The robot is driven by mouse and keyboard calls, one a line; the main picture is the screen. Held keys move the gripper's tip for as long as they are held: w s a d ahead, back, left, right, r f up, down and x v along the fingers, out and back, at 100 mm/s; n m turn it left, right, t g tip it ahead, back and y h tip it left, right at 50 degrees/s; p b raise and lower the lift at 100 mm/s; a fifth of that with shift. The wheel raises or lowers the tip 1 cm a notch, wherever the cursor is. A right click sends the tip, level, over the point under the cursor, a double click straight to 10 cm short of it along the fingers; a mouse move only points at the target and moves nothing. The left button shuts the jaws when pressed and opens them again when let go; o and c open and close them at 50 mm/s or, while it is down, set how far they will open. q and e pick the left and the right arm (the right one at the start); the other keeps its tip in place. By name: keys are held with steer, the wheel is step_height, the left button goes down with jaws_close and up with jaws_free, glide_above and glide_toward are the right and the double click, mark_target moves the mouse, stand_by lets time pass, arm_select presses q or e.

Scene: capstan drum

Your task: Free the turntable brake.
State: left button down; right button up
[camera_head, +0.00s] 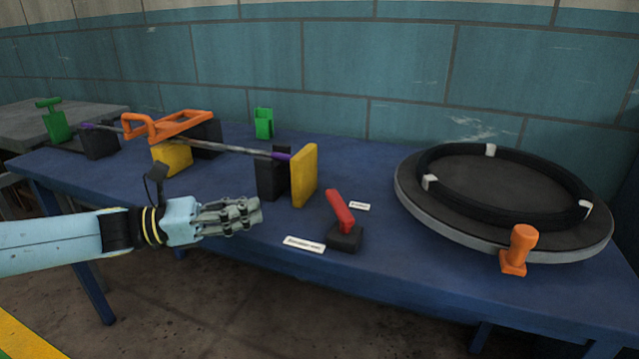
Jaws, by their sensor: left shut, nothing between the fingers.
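A round grey turntable (405,197) with a black ring (440,203) and small white blocks on it sits at the right end of the blue table. A red lever (340,210) leans up and left from a black base (346,238) near the front edge. An orange upright handle (518,248) stands at the turntable's front rim. I cannot tell from the small labels which one is the brake. My left gripper (250,216) is shut and empty at the table's front edge, left of the red lever and apart from it. My right gripper is out of view.
A long rod (232,149) runs between black supports, with an orange crank handle (175,126) and a yellow plate (304,176). White labels (304,244) lie near the lever. A green block (263,123) stands at the back. Bare blue tabletop lies between lever and turntable.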

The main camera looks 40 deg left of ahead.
arm_select(q)
steer(key=s+p, duration=0.1)
steer(key=s, duration=0.1)
glide_toward(331, 204)
steer(key=b+x, duration=0.1)
steer(key=x, duration=0.6)
steer(key=shift+d+r, duration=0.1)
steer(key=shift+d, duration=0.15)
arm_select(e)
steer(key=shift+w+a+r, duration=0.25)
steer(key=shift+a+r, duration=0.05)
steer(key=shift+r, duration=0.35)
